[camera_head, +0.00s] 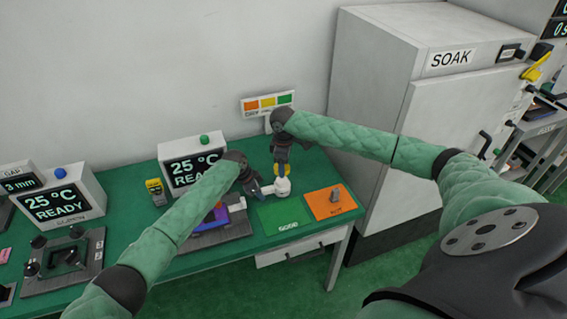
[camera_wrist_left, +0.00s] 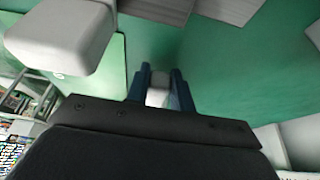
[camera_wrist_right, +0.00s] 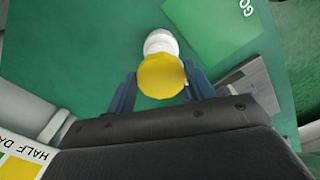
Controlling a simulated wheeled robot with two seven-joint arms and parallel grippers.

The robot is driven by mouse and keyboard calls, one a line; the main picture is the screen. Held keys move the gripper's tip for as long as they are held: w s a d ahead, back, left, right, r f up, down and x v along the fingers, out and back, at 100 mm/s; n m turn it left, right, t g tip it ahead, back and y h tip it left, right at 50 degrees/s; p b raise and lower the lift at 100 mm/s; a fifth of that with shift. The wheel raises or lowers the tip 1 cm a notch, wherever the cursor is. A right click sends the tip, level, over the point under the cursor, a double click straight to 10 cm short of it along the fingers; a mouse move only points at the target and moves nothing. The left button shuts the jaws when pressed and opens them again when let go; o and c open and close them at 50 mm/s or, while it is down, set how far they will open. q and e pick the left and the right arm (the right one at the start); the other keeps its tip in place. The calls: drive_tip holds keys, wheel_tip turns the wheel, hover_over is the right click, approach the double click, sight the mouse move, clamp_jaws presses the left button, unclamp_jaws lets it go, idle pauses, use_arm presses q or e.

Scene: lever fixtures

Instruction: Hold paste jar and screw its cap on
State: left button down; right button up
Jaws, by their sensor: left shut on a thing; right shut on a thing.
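A white jar (camera_head: 283,186) stands at the back edge of the green GOOD pad in the head view. It shows partly behind the yellow cap in the right wrist view (camera_wrist_right: 160,43). My left gripper (camera_head: 262,189) comes in low from the left and is shut on a pale part of the jar (camera_wrist_left: 157,97). My right gripper (camera_head: 281,172) is above the jar, pointing down, and is shut on the yellow cap (camera_wrist_right: 162,76). The cap is over the jar mouth. I cannot tell whether they touch or how far the threads engage.
A grey fixture (camera_head: 230,232) and a READY display (camera_head: 193,168) stand left. The SOAK cabinet (camera_head: 385,120) stands right.

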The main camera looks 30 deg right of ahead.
sight(284, 180)
drive_tip(key=shift+f, duration=1.8)
drive_tip(key=shift+f, duration=1.1)
idle(0.4)
drive_tip(key=o, duration=1)
drive_tip(key=shift+o, duration=0.2)
drive_tip(key=shift+r, duration=0.1)
wheel_tip(284, 180, up, 12)
drive_tip(key=shift+f, duration=0.1)
